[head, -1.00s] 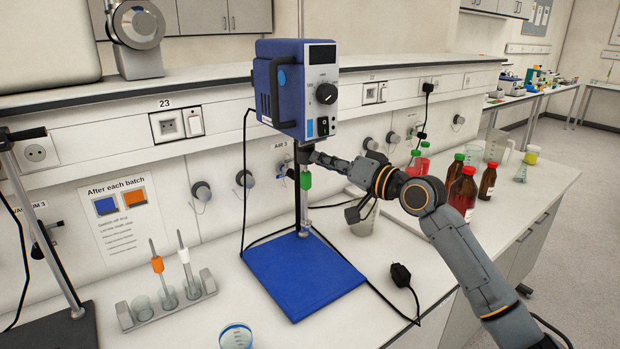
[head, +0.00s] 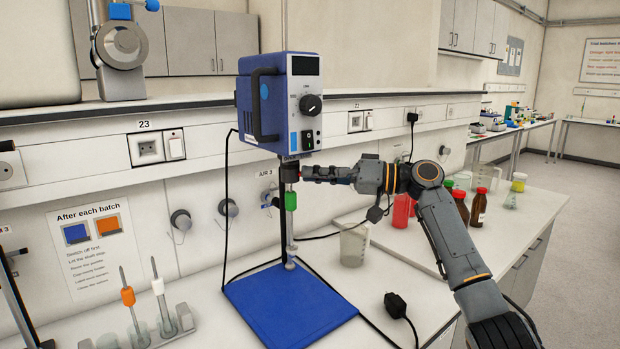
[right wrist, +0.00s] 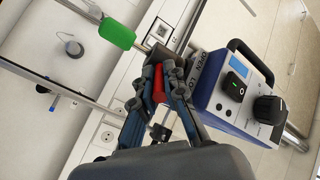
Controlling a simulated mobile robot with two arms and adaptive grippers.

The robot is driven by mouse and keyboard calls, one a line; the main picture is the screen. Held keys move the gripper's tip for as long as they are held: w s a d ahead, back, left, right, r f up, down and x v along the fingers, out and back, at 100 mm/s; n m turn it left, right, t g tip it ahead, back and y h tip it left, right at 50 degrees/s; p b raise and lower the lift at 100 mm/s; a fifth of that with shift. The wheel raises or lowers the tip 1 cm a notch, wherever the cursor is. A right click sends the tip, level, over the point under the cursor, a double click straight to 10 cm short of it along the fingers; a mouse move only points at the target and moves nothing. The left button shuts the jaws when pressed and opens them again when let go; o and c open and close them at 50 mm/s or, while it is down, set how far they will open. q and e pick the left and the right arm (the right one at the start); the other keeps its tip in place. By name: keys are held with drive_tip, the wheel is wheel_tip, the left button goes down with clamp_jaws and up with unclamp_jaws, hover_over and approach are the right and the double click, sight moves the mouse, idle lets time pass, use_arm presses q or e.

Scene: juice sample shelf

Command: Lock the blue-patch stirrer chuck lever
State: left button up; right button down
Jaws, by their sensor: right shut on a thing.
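The blue stirrer (head: 262,105) with a light-blue patch on its front stands over the blue base plate (head: 285,310). Below its housing is the dark chuck (head: 291,172), with a shaft and green sleeve (head: 291,200) under it. My right gripper (head: 308,172) reaches in from the right to the chuck. In the right wrist view its fingers (right wrist: 160,88) are shut on the red lever (right wrist: 159,84), which shows between them. Lettering beginning "OPEN" and "LO" (right wrist: 203,70) is beside the fingers, partly hidden. The lever is mostly hidden in the head view. My left gripper is out of view.
A glass beaker (head: 354,243) stands right of the base plate. Red-capped bottles (head: 479,206) and red containers are behind my right arm. A rack (head: 165,338) with stirring rods is at the lower left. A cable and black plug (head: 396,305) lie in front.

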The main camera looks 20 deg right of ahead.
idle(0.3)
drive_tip(key=c, duration=1.4)
unclamp_jaws()
drive_tip(key=shift+a, duration=0.15)
drive_tip(key=shift+d, duration=0.2)
drive_tip(key=v, duration=1.1)
drive_tip(key=shift+s+d, duration=0.15)
drive_tip(key=shift+d, duration=0.15)
drive_tip(key=shift+f, duration=0.1)
